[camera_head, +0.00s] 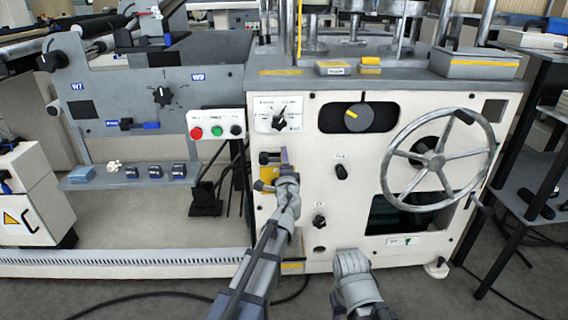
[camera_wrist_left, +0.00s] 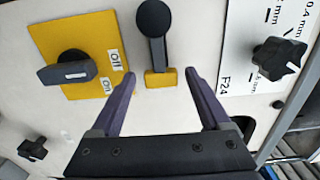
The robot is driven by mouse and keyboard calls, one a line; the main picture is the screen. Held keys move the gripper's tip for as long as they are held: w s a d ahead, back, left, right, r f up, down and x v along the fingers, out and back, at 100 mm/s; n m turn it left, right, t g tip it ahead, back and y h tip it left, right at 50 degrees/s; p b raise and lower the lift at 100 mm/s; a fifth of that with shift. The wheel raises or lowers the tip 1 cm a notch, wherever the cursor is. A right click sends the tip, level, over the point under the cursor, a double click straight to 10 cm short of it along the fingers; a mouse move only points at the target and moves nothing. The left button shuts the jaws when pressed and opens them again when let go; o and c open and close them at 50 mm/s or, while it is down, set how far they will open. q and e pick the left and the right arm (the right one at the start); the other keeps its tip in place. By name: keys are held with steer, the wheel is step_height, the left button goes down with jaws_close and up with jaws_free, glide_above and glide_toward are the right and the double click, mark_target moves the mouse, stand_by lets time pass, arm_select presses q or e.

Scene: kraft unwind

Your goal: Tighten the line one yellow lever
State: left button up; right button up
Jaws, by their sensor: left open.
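A dark lever (camera_wrist_left: 157,50) with a black ball end and a yellow block (camera_wrist_left: 161,79) at its other end is on the white panel. My left gripper (camera_wrist_left: 160,76) is open, one finger on each side of the yellow block, with gaps on both sides. It also shows in the head view (camera_head: 284,156), in front of the white machine face. A yellow plate (camera_wrist_left: 105,42) marked Off and On, with a dark rotary switch (camera_wrist_left: 68,73), is left of the lever. My right gripper is not visible.
A dial plate (camera_head: 278,113) with a black knob sits above the left gripper; its knob (camera_wrist_left: 279,58) is at right in the wrist view. A large handwheel (camera_head: 437,158) projects at right. A button box (camera_head: 216,124) is at left.

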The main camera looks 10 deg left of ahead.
arm_select(q)
steer(key=v, duration=0.7)
steer(key=shift+s, duration=0.4)
steer(key=shift+d, duration=0.1)
steer(key=s+f+n+g+y+p, duration=0.1)
steer(key=s+f+n+g+p, duration=0.1)
steer(key=s+f+n+g, duration=0.8)
steer(key=s+d+f+n+g+h+p, duration=0.15)
steer(key=s+d+f+g, duration=0.3)
steer(key=s, duration=0.55)
steer(key=s+d+f+m+g+h+p, duration=0.1)
steer(key=s+d+f+g+h, duration=0.2)
steer(key=s+d, duration=0.5)
step_height(320, 180, up, 37)
steer(key=s+a+p, duration=0.1)
steer(key=a+p, duration=0.1)
steer(key=p, duration=3.4)
steer(key=shift+s+n+p, duration=0.3)
steer(key=shift+s+n, duration=0.05)
steer(key=shift+s, duration=0.05)
